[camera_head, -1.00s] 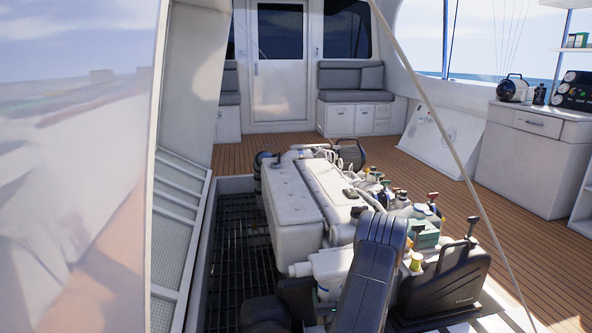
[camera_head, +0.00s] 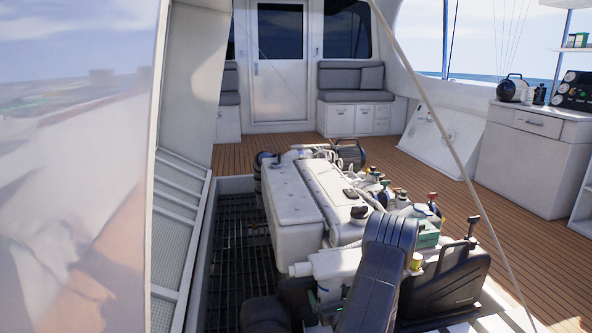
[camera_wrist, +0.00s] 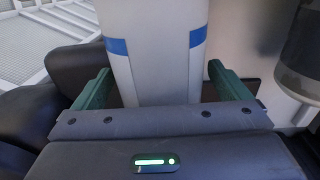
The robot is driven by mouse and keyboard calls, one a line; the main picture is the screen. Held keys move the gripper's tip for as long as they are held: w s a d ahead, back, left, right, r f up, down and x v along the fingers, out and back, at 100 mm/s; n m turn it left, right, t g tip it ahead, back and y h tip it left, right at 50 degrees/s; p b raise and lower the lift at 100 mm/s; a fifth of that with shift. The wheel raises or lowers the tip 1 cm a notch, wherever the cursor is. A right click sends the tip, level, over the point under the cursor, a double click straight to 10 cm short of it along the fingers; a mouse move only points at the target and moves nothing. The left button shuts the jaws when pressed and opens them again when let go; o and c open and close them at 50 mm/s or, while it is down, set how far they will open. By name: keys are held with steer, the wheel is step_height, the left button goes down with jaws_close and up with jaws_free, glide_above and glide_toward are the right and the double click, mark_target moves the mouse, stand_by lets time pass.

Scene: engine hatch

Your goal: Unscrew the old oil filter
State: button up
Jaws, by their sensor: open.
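A white cylinder with blue marks (camera_wrist: 152,65), which looks like the oil filter, stands upright in the wrist view. Its top runs out of the frame. My gripper (camera_wrist: 159,69) is open, with one green finger on each side of the cylinder's lower visible part. The fingers look close to its sides; I cannot tell whether they touch. The cylinder's lower end is hidden behind my gripper's body. In the head view, my dark arm stands in front of the white engine (camera_head: 290,215), and I cannot make out the filter there.
A dark cylinder (camera_wrist: 301,55) hangs close on the right in the wrist view. Bottles and a green box (camera_head: 428,235) stand along the engine's right side. A dark grating (camera_head: 240,255) lies left of the engine. The wooden deck (camera_head: 445,185) is clear.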

steer(key=shift+n+g+y, duration=0.6)
steer(key=shift+n+y, duration=0.35)
steer(key=shift+y, duration=0.45)
steer(key=shift+n+g+y, duration=0.6)
steer(key=shift+n+y, duration=0.35)
steer(key=shift+y, duration=0.45)
steer(key=c, duration=1.3)
steer(key=shift+m+t+h, duration=1)
steer(key=shift+m+h, duration=0.4)
steer(key=shift+h, duration=0.6)
steer(key=shift+a+h, duration=0.1)
steer(key=shift+h, duration=0.2)
steer(key=shift+m+h, duration=0.5)
steer(key=shift+m+t+h, duration=0.4)
steer(key=shift+m+h, duration=0.5)
steer(key=shift+h, duration=0.5)
